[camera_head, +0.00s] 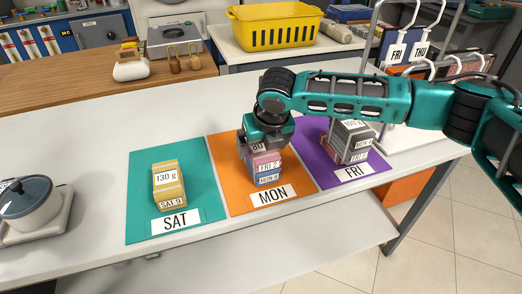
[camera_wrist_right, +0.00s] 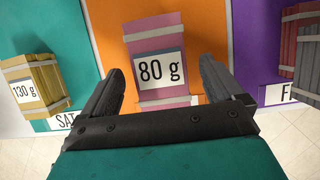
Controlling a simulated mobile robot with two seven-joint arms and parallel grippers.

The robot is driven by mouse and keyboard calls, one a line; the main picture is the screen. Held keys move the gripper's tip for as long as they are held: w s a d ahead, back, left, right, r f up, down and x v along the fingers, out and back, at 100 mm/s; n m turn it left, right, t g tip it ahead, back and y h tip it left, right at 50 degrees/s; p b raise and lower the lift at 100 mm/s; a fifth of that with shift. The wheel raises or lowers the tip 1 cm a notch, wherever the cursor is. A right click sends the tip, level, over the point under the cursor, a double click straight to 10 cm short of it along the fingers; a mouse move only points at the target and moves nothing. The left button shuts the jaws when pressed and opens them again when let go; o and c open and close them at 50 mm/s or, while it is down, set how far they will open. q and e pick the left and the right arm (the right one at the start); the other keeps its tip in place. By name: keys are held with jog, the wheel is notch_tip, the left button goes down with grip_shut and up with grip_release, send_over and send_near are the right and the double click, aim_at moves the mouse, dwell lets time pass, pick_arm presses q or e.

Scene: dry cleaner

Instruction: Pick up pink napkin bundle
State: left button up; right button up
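The pink napkin bundle (camera_head: 265,160) lies on the orange MON mat (camera_head: 232,180), on top of another bundle (camera_head: 268,181) tagged MON 6. Its front tag reads FRI 2. In the right wrist view the pink bundle (camera_wrist_right: 153,40) carries an 80 g label. My right gripper (camera_head: 266,140) is right above it, pointing down, and hides part of its top. In the wrist view the right gripper (camera_wrist_right: 160,68) is open, its fingers apart on either side of the bundle; I cannot tell whether they touch it. My left gripper is not in view.
A yellow 130 g bundle (camera_head: 169,182) sits on the teal SAT mat (camera_head: 140,212) to the left. A grey 100 g bundle (camera_head: 352,135) tops a stack on the purple FRI mat (camera_head: 325,175). A lidded pot (camera_head: 28,205) stands at the far left. The white counter (camera_head: 85,170) between is clear.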

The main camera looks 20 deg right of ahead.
jog(key=c, duration=1.1)
jog(key=shift+r, duration=0.1)
